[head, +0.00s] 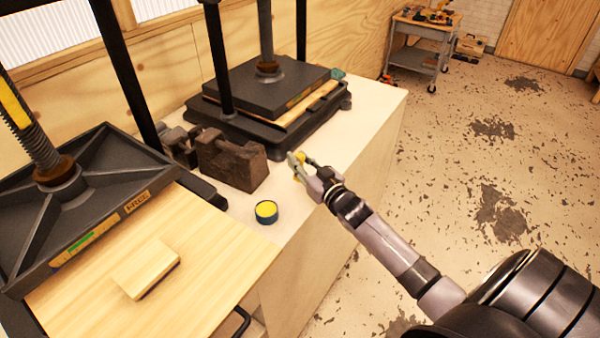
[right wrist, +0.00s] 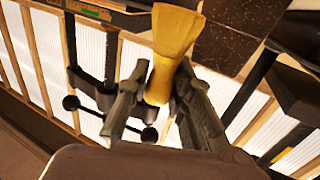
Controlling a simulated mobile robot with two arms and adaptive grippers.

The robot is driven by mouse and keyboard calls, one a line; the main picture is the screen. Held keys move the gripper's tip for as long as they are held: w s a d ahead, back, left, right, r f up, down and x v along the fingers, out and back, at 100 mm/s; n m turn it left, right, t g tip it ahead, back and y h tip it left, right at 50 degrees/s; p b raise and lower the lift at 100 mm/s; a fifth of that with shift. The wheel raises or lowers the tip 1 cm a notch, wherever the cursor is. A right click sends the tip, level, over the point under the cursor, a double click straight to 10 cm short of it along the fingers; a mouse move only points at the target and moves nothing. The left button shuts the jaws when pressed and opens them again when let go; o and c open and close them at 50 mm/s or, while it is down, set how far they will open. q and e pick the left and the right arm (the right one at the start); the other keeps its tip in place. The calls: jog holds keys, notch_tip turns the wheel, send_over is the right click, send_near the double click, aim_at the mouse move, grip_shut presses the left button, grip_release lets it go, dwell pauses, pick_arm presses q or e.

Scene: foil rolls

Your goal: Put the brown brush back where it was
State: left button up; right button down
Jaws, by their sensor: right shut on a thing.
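My right gripper (head: 302,166) is above the right edge of the white bench, to the right of a small blue tin. It is shut on the brush, which shows as a small yellow-brown patch (head: 300,157) between the fingers. In the right wrist view the brush (right wrist: 172,42) is a yellow-brown paddle shape, wide at the top and narrowing down between the two dark fingers (right wrist: 156,95). The fingers hide part of its lower end. My left gripper is not in view.
Two black presses (head: 262,90) (head: 85,195) stand on the bench. A pale wooden block (head: 146,267) lies on the near press board. A grey cart (head: 418,60) stands far back.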

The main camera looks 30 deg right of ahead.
notch_tip(320, 180, down, 4)
jog(key=shift+r, duration=0.1)
jog(key=shift+f, duration=0.45)
jog(key=c, duration=1.4)
grip_release()
jog(key=shift+f, duration=0.1)
jog(key=shift+c, duration=0.2)
